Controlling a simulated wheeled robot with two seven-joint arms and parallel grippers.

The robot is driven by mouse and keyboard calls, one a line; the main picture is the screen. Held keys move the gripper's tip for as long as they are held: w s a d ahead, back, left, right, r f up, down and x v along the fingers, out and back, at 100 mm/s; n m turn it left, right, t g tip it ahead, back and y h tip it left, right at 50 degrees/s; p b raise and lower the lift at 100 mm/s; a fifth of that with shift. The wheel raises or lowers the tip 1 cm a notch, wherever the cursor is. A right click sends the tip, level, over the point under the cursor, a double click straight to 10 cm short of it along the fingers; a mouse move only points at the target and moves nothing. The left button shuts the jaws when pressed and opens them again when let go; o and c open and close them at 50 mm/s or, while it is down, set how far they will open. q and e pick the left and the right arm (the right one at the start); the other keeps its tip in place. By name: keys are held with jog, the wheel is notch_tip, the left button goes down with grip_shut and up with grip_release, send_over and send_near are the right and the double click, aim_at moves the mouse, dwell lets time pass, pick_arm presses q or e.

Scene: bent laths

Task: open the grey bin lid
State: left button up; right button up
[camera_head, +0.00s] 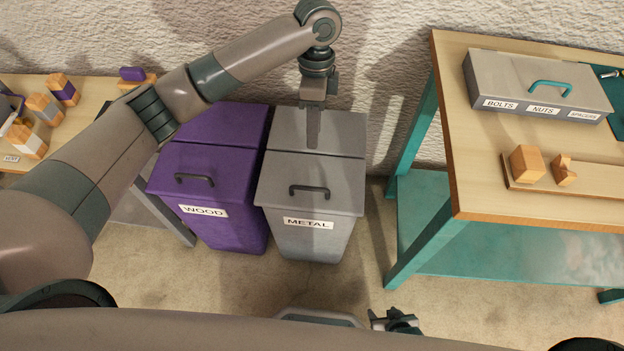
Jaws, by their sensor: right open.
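The grey bin (310,236), labelled METAL, stands on the floor against the wall. Its grey lid (312,172) is down, with a dark bar handle (309,190) near the front edge. My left gripper (313,140) points down over the rear part of the bin's top, behind the handle and apart from it. Its fingers show edge-on as one narrow shape, so their gap is hidden, and I cannot tell if they touch the top. My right gripper (392,318) is low at the bottom edge, partly hidden by my own body, open and away from the bin.
A purple bin (234,233) labelled WOOD stands close on the left. A workbench (480,190) with a grey labelled box (520,82) and wooden blocks is on the right. A table (85,95) with blocks is on the left.

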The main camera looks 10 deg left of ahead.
pick_arm(q)
jog(key=shift+f, duration=0.1)
dwell(0.3)
jog(key=s+f, duration=0.1)
jog(key=f, duration=0.4)
jog(key=s+f, duration=0.1)
jog(key=f, duration=0.5)
jog(key=s+f+p, duration=0.1)
jog(key=f, duration=0.5)
jog(key=shift+s, duration=0.2)
jog(key=shift+c, duration=0.6)
jog(key=shift+r, duration=0.1)
grip_shut()
